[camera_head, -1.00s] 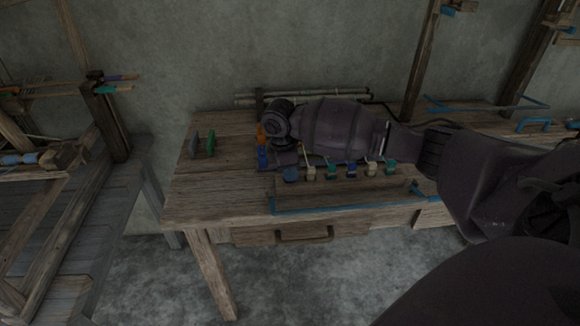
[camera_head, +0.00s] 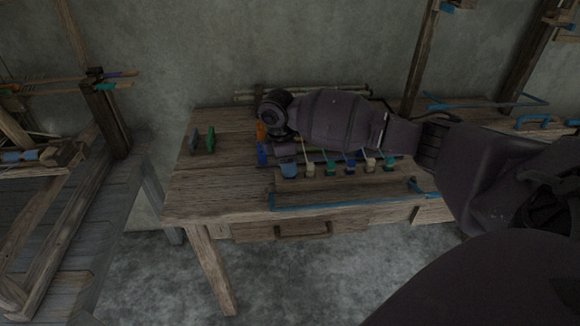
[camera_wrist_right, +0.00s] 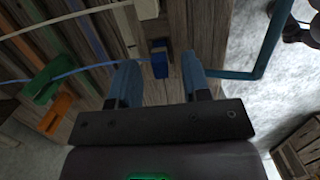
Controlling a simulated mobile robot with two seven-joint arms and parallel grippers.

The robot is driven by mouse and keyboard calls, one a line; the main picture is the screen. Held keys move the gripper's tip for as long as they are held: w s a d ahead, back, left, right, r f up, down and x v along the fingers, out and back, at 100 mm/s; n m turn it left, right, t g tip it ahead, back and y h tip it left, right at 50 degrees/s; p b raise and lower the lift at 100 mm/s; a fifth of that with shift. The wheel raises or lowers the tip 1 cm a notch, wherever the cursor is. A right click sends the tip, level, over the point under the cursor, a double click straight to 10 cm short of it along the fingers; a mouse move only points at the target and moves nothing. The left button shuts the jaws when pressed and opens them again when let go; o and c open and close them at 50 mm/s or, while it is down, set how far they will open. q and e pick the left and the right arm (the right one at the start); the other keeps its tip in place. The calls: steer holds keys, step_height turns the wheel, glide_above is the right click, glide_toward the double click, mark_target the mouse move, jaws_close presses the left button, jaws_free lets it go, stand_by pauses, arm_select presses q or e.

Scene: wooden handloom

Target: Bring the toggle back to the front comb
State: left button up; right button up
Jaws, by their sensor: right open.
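In the right wrist view, a small blue toggle (camera_wrist_right: 160,62) sits at the end of a light-blue cord, on the wooden table near its front edge. My right gripper (camera_wrist_right: 160,72) is open, with one blue finger on each side of the toggle; I cannot tell whether they touch it. In the head view, my right gripper (camera_head: 289,169) is at the left end of a front row of coloured toggles, largely hiding the leftmost one. A cream toggle (camera_head: 311,170) and a green one (camera_head: 331,168) come beside it. My left gripper is not in view.
A blue rail (camera_head: 340,206) runs along the table's front. Grey and green pieces (camera_head: 210,140) stand on the left of the table (camera_head: 215,185). A wooden loom stands far left.

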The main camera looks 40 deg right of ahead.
step_height(320, 180, up, 9)
steer(key=a+p, duration=0.1)
steer(key=shift+w+p, duration=0.3)
steer(key=shift+p, duration=0.05)
steer(key=shift+a+f, duration=0.1)
steer(key=shift+f, duration=0.05)
